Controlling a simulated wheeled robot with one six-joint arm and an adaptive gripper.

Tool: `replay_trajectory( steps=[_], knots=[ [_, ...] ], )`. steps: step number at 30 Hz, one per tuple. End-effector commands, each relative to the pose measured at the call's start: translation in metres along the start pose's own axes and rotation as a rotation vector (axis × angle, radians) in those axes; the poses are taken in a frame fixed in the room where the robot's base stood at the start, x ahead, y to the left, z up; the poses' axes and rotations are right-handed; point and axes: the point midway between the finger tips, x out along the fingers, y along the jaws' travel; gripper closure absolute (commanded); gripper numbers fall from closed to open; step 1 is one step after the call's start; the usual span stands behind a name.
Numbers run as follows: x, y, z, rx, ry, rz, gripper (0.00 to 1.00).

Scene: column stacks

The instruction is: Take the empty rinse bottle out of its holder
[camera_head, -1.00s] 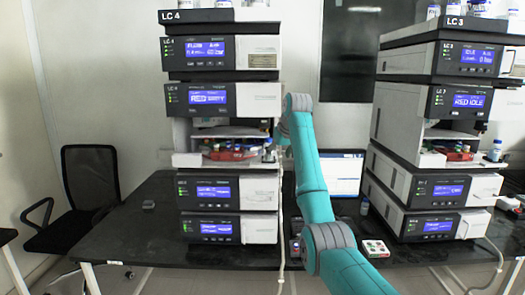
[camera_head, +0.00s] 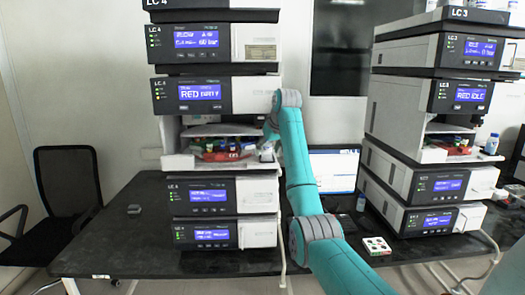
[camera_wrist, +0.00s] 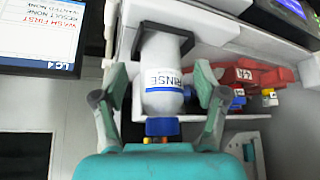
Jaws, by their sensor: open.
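The rinse bottle (camera_wrist: 162,62) is white with a blue-edged RINSE label and shows in the middle of the wrist view. My gripper (camera_wrist: 160,98) is open, with one finger on each side of the bottle and a visible gap to each. In the head view my gripper (camera_head: 268,146) is at the right end of the open bay of the LC 4 stack, where the bottle is too small to make out. Whether the bottle is empty cannot be told.
The LC 4 bay holds a red tray (camera_head: 222,155) with small vials, beside the gripper. The LC 3 stack (camera_head: 410,180) stands at right.

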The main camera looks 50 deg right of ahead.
Motion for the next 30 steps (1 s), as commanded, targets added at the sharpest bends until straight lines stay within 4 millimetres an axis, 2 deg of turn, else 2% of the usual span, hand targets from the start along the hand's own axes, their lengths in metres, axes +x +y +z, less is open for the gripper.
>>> replay_trajectory(
  steps=[2,6,8,22,30],
  knots=[
    [0.0,0.0,0.0,0.0,0.0,0.0,0.3],
    [0.0,-0.001,0.0,-0.001,0.0,0.0,0.65],
    [0.0,-0.001,0.0,-0.001,0.0,0.0,0.77],
    [0.0,-0.002,-0.001,-0.001,0.0,0.0,0.78],
    [-0.003,-0.013,-0.007,-0.004,0.0,-0.002,0.78]
  ],
)
